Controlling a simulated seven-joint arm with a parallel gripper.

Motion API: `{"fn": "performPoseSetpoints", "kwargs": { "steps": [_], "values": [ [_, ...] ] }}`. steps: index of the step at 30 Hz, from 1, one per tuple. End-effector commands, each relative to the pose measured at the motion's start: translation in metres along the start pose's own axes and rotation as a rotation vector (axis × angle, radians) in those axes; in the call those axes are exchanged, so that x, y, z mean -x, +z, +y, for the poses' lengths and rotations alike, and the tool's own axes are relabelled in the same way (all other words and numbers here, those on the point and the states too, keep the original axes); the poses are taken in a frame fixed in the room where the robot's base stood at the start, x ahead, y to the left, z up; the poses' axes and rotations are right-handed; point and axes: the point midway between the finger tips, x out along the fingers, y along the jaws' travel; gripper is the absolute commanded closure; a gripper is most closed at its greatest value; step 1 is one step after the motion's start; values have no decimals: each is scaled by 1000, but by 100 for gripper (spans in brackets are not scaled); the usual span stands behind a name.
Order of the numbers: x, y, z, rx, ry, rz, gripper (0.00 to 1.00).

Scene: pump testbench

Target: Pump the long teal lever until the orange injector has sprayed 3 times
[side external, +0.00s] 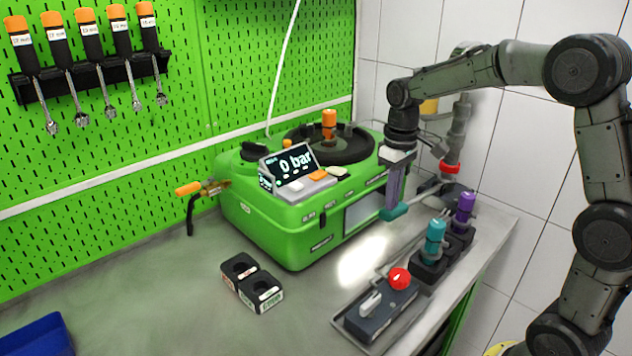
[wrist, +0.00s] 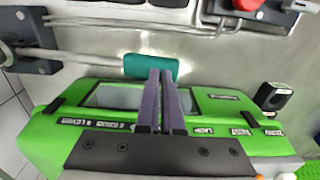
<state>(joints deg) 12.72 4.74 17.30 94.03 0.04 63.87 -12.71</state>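The long lever (side external: 424,197) is a pale rod with a teal grip (side external: 393,213) at its near end, sloping down from its dark base. In the wrist view the teal grip (wrist: 137,66) lies across my fingertips. My gripper (side external: 392,208) points down with its purple-grey fingers together, tips over the grip; they seem to touch it, but I cannot be sure. In the wrist view the fingers (wrist: 159,73) lie side by side and do not straddle the grip. The orange injector (side external: 329,121) stands upright on top of the green testbench (side external: 285,235). The display (side external: 290,163) reads 0 bar.
A teal injector (side external: 435,238) and a purple injector (side external: 464,207) stand in dark holders to the right. A box with a red button (side external: 400,279) sits at the front. Two black holders (side external: 252,280) stand on the grey bench. Wrenches (side external: 90,60) hang at the left.

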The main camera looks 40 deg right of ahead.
Motion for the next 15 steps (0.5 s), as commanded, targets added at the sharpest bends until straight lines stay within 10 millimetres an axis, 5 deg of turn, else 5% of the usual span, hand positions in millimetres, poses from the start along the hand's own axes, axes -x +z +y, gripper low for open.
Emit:
{"fn": "performPoseSetpoints", "kwargs": {
  "steps": [15],
  "values": [
    [-28,1,-3,1,1,-6,100]
  ]
}}
